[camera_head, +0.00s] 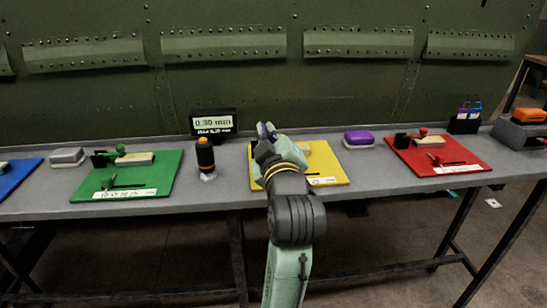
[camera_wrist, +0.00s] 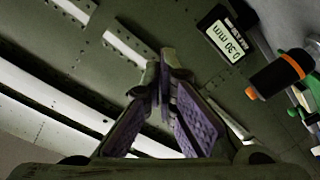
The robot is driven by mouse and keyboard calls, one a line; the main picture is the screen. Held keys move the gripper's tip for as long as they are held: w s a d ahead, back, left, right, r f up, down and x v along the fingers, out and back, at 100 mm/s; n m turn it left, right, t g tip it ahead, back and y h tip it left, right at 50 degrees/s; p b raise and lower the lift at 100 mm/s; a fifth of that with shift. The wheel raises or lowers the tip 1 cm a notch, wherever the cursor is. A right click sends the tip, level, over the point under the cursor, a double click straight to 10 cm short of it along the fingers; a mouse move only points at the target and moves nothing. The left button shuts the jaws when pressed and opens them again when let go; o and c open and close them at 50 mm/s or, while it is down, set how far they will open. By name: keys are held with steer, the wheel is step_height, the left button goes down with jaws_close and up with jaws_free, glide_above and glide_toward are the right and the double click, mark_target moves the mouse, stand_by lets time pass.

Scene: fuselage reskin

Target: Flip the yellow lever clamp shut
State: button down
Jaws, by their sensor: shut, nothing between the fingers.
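The yellow board (camera_head: 325,165) lies on the grey bench in the head view. My arm and gripper (camera_head: 266,129) stand in front of its left part and hide most of what is mounted on it, so I cannot see the yellow lever clamp or tell its state. A small tan block (camera_head: 303,147) shows just right of my gripper. In the wrist view my gripper (camera_wrist: 165,75) is shut with its purple-padded fingers together, empty, in front of the green riveted wall. The wrist view does not show the yellow board.
A black and orange cylinder (camera_head: 205,155) stands left of the yellow board, before a display reading 0.30 mm (camera_head: 213,122). A green board (camera_head: 130,178) with a clamp lies left. A purple block (camera_head: 358,139) and a red board (camera_head: 437,154) lie right. The green panel (camera_head: 230,80) rises behind.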

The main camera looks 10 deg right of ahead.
steer(key=s+b, duration=0.6)
steer(key=b, duration=0.4)
steer(key=shift+s+f, duration=0.25)
steer(key=shift+s, duration=0.15)
